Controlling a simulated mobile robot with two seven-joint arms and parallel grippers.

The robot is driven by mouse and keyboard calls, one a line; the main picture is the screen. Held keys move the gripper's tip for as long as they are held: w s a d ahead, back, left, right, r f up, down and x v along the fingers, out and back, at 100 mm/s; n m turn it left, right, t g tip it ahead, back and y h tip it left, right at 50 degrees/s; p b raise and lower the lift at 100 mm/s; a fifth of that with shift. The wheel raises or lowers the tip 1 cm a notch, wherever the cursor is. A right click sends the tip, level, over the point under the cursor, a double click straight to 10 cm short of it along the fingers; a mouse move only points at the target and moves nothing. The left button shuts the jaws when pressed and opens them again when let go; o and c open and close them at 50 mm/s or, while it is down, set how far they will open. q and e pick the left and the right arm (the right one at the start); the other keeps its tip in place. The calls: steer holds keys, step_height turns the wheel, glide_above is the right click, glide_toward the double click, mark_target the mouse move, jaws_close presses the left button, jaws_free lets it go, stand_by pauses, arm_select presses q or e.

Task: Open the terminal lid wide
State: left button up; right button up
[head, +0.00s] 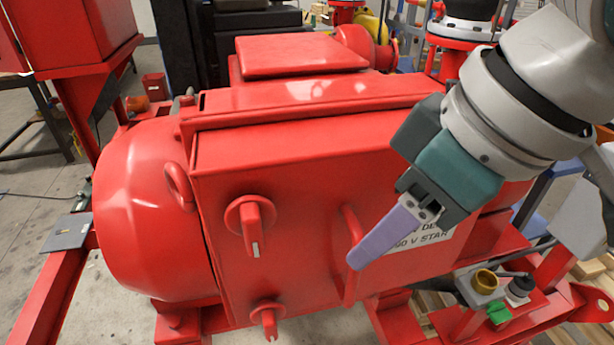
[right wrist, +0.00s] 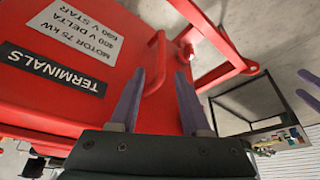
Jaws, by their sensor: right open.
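The terminal lid (head: 300,190) is the red front panel of the terminal box and looks closed, or nearly so, against it. It carries an upright red bar handle (head: 351,245) and two red turn latches, one upper (head: 252,222) and one lower (head: 267,315). My right gripper (head: 362,258) is open, its purple fingers at the bar handle. In the right wrist view the handle (right wrist: 155,72) shows between the two fingertips (right wrist: 159,78). I cannot tell whether either finger touches it.
The red motor body (head: 140,215) bulges out left of the box. A white rating label (head: 425,240) is partly hidden by my right gripper; a black TERMINALS label (right wrist: 52,68) shows in the wrist view. Small fittings (head: 485,281) stand on the skid at lower right.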

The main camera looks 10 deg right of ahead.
steer(key=x, duration=0.5)
steer(key=shift+w+a+f, duration=0.1)
steer(key=shift+f, duration=0.2)
jaws_close()
steer(key=shift+r, duration=0.1)
stand_by(1.0)
